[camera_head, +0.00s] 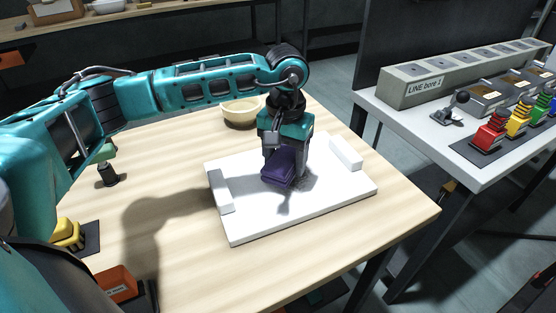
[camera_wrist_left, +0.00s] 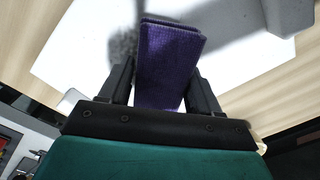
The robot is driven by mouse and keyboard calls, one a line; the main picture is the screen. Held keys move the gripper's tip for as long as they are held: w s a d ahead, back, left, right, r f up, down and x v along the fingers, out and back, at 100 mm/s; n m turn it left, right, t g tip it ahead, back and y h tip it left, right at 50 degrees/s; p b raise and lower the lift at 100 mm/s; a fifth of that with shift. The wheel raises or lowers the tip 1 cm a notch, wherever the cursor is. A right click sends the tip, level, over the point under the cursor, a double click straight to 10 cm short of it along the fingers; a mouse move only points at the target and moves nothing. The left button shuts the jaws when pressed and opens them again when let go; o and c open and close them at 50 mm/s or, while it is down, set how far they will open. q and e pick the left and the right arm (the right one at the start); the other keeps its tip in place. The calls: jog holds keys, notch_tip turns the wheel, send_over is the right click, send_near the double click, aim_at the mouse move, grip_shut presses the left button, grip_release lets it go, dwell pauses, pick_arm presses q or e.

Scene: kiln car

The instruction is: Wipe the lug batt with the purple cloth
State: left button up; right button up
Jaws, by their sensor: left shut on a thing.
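The lug batt (camera_head: 243,225) is a white slab with a raised white lug at its left and right ends, lying on the wooden table. A dark, speckled smudge shows on its surface around the cloth. My left gripper (camera_head: 286,172) points down over the middle of the batt and is shut on the folded purple cloth (camera_head: 279,167). The cloth is at or just above the batt surface; I cannot tell if it touches. In the left wrist view the cloth (camera_wrist_left: 170,62) sits between the two fingers, with the white batt (camera_wrist_left: 85,50) behind it. My right gripper is not in view.
A cream bowl (camera_head: 241,112) stands behind the batt. A dark green-topped tool (camera_head: 108,170) and a yellow object (camera_head: 68,233) are at the left. An orange box (camera_head: 117,284) is at the front left. A side table (camera_head: 462,172) at right holds a grey block and coloured clamps.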

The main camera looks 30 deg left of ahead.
pick_arm(q)
jog(key=shift+w+d+b, duration=0.2)
jog(key=shift+w+d, duration=0.25)
jog(key=shift+w, duration=0.25)
jog(key=shift+w+d+b, duration=0.15)
jog(key=shift+w+d, duration=0.3)
jog(key=shift+w, duration=0.2)
jog(key=shift+w+d+b, duration=0.3)
jog(key=shift+w+d, duration=0.2)
jog(key=shift+w, duration=0.25)
jog(key=shift+w+d+b, duration=0.3)
jog(key=shift+w+d, duration=0.15)
jog(key=shift+w, duration=0.25)
jog(key=shift+w+d, duration=0.4)
jog(key=shift+w, duration=0.2)
jog(key=shift+w+d+r+b, duration=0.1)
jog(key=shift+w+d+b, duration=0.15)
jog(key=shift+w+d, duration=0.35)
jog(key=shift+w+d+f+b, duration=0.1)
jog(key=shift+w+d+b, duration=0.2)
jog(key=shift+w, duration=0.5)
jog(key=shift+w+d+r+b, duration=0.1)
jog(key=shift+w+d+b, duration=0.1)
jog(key=shift+w+d, duration=0.4)
jog(key=shift+a, duration=0.15)
